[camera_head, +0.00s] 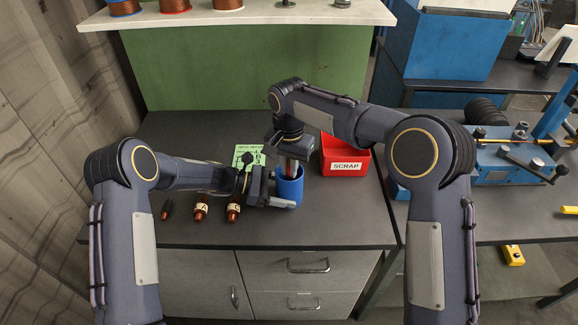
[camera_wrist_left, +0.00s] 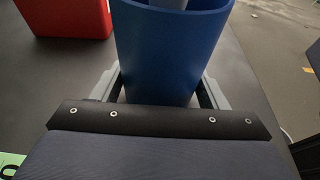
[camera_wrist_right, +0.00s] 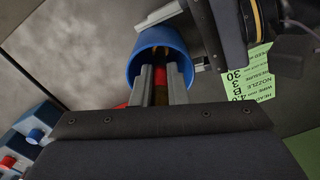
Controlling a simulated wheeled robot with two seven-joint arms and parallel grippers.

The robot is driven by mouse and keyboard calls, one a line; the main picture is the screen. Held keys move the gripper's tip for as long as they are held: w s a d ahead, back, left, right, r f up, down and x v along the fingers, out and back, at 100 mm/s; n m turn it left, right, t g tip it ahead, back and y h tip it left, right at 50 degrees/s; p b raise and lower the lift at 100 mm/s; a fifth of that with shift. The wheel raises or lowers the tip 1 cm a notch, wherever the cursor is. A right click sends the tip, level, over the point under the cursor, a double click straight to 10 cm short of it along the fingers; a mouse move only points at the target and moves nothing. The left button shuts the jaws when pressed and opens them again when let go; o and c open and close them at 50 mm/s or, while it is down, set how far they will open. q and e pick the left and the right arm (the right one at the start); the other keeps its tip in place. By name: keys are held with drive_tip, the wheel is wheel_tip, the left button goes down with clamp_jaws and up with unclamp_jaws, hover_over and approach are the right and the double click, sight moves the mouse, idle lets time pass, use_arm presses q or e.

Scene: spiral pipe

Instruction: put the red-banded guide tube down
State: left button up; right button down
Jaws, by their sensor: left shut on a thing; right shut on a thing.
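The blue cup (camera_head: 289,188) stands on the dark bench top. My left gripper (camera_head: 282,203) is shut on the cup, one finger on each side of it, and the cup fills the left wrist view (camera_wrist_left: 170,50). My right gripper (camera_head: 291,166) points down over the cup's mouth. In the right wrist view its fingers (camera_wrist_right: 161,85) are shut on the red-banded guide tube, whose red band (camera_wrist_right: 160,74) shows between them. The tube's lower part is inside the cup, and I cannot tell whether it touches the bottom.
A red SCRAP bin (camera_head: 346,161) stands just right of the cup. A green card (camera_head: 243,152) lies behind my left wrist. Bench room is free at the front right.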

drive_tip(key=shift+f, duration=0.1)
drive_tip(key=c, duration=1.7)
unclamp_jaws()
